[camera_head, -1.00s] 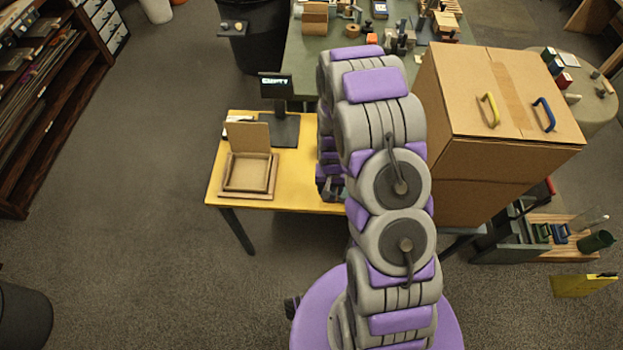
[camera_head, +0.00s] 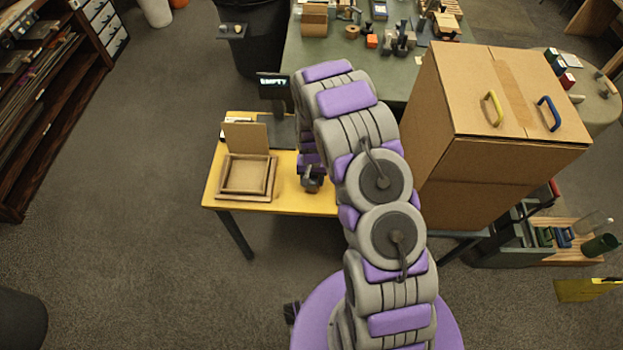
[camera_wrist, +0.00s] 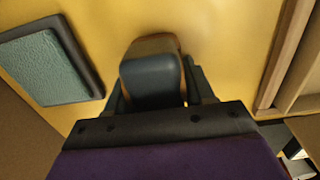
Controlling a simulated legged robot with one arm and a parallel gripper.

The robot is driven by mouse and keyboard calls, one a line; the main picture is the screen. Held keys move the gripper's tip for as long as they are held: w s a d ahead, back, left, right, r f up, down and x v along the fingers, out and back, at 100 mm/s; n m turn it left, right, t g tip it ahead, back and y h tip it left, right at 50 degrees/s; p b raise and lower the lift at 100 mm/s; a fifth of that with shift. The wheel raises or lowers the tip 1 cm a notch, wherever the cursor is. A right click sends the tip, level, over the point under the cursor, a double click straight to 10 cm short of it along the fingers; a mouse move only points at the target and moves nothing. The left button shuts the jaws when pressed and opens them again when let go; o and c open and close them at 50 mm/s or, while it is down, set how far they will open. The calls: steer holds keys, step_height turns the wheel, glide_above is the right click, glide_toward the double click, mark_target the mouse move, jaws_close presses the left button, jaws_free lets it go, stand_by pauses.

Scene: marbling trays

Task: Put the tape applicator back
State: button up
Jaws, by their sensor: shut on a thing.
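My gripper (camera_wrist: 155,95) is shut on a rounded thing with a dark grey top and a brown edge, which I take to be the tape applicator (camera_wrist: 150,72). In the wrist view it sits between the fingers over the yellow table (camera_wrist: 225,35). I cannot tell whether it touches the tabletop. In the head view my gripper (camera_head: 312,182) is a small dark shape at the end of my arm, over the yellow table (camera_head: 290,203), right of a shallow cardboard box; the applicator cannot be made out there.
The open cardboard box (camera_head: 228,188) stands on the table's left part; its edge shows at right in the wrist view (camera_wrist: 280,60). A dark stand with a display reading "EMPTY" (camera_head: 273,86) is behind. A teal pad (camera_wrist: 45,65) lies left in the wrist view. A big carton (camera_head: 480,155) stands right.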

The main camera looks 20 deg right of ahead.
steer(key=shift+d, duration=0.35)
steer(key=o, duration=1)
steer(key=shift+a, duration=0.2)
steer(key=shift+o, duration=0.4)
steer(key=shift+a, duration=0.25)
steer(key=shift+d, duration=0.1)
